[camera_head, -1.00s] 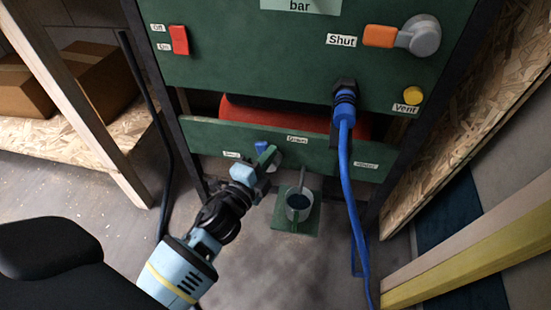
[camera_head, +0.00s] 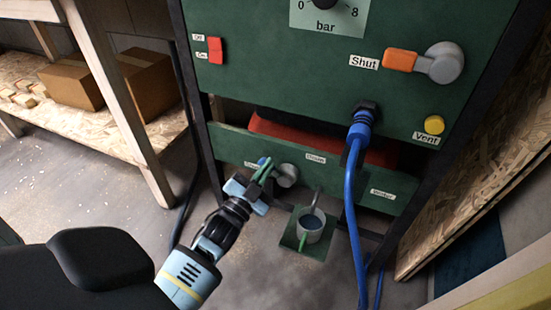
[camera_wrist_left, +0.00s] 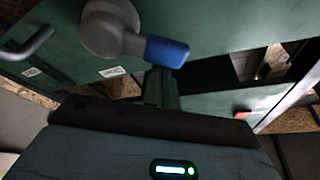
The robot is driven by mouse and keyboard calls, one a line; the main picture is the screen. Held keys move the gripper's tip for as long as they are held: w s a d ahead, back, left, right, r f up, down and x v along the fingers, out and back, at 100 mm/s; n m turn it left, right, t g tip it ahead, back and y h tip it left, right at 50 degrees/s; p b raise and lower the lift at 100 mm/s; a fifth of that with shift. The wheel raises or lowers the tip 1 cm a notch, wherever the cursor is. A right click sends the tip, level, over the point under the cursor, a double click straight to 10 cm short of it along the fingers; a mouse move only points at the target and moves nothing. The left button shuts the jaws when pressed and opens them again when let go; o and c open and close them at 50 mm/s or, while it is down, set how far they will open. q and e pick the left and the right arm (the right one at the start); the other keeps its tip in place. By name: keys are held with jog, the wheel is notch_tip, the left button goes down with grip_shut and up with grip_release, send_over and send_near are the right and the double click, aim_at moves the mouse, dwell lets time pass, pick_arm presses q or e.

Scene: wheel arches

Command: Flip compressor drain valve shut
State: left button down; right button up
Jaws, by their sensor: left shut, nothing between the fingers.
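The drain valve has a round grey hub (camera_head: 288,175) and a short blue lever (camera_head: 263,161), on the low green strip of the compressor panel. The lever points left from the hub towards a small label that my gripper partly covers. In the left wrist view the hub (camera_wrist_left: 108,30) and the blue lever (camera_wrist_left: 167,52) show large. My left gripper (camera_head: 263,172) is shut and empty, with its green fingertips right beside the lever. In the wrist view the fingers (camera_wrist_left: 161,88) sit just below the lever's end; I cannot tell whether they touch. My right gripper is not in view.
Above are a larger valve with an orange lever (camera_head: 400,60), a yellow vent button (camera_head: 434,125) and a red switch (camera_head: 215,50). A blue hose (camera_head: 352,200) hangs right of the drain valve. A cup (camera_head: 311,226) stands below. Wooden posts (camera_head: 115,90) rise left.

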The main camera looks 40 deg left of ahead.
pick_arm(q)
jog(key=f+n+y, duration=0.1)
jog(key=n, duration=0.2)
jog(key=a+f+n+y, duration=0.1)
jog(key=n+y, duration=0.1)
jog(key=n, duration=0.1)
jog(key=a+f+n+y, duration=0.1)
jog(key=n, duration=0.2)
jog(key=shift+s+a+f+n+y, duration=0.15)
jog(key=shift+s+n+y, duration=0.15)
jog(key=shift+n, duration=0.1)
notch_tip(320, 180, up, 4)
jog(key=p, duration=0.4)
jog(key=p+v, duration=0.1)
jog(key=v, duration=0.9)
